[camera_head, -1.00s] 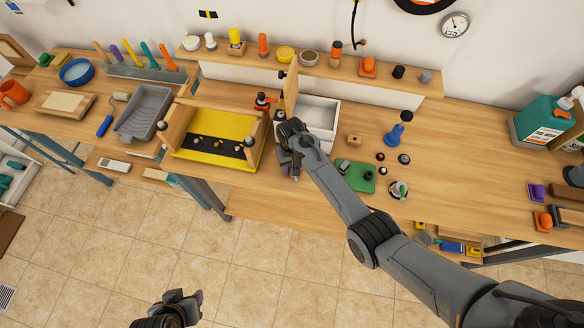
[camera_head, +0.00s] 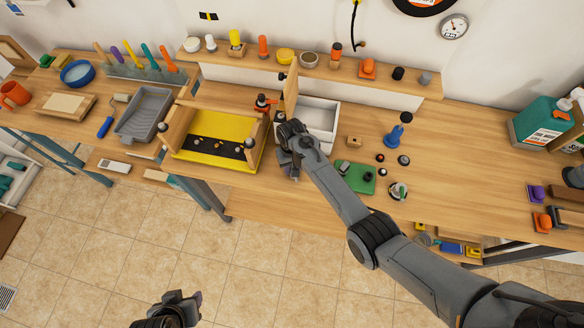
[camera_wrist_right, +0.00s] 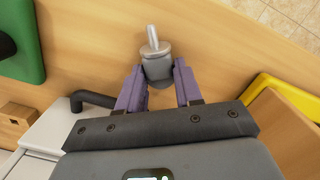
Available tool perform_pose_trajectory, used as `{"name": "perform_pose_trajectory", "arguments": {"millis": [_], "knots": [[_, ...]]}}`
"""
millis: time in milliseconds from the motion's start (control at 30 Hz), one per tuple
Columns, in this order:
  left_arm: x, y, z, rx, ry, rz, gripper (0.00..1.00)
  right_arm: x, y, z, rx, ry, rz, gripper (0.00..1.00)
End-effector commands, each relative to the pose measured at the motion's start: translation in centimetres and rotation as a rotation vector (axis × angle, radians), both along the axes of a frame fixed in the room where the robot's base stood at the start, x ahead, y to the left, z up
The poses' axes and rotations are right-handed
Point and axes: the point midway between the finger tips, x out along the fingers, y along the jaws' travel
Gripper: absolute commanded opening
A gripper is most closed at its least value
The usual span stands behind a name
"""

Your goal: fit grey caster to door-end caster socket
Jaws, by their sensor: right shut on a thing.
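My right gripper (camera_wrist_right: 158,85) is shut on the grey caster (camera_wrist_right: 157,68), a short grey cylinder between its purple fingers. The caster's metal stem (camera_wrist_right: 151,36) points away from the gripper, over the bare bench top. In the head view my right gripper (camera_head: 292,170) is between the yellow tray (camera_head: 225,125) and the white box (camera_head: 318,108), and the caster cannot be made out there. An upright wooden panel (camera_head: 291,92) stands at the box's left end. I cannot pick out the door-end caster socket. My left gripper (camera_head: 182,303) is low over the floor, its jaws unclear.
A green block (camera_head: 355,176) lies right of my right arm, with small round parts near it. A blue knobbed piece (camera_head: 397,133) stands behind. A black bent handle (camera_wrist_right: 92,98) shows by the white box in the wrist view. The bench's front strip is mostly clear.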

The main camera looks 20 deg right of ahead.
Motion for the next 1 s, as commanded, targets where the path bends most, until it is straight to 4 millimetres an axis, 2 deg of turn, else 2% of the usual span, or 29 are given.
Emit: {"name": "perform_pose_trajectory", "arguments": {"millis": [500, 1000], "knots": [[0.01, -0.17, 0.86, -0.008, 0.0, 0.005, 0.43, 0.01, 0.02, 0.59, 0.0, 0.0, 0.0, 0.0], [-0.01, 0.12, 0.9, 0.005, 0.0, -0.004, 0.43, 0.01, 0.01, 0.63, 0.0, 0.0, 0.0, 0.0]]}}
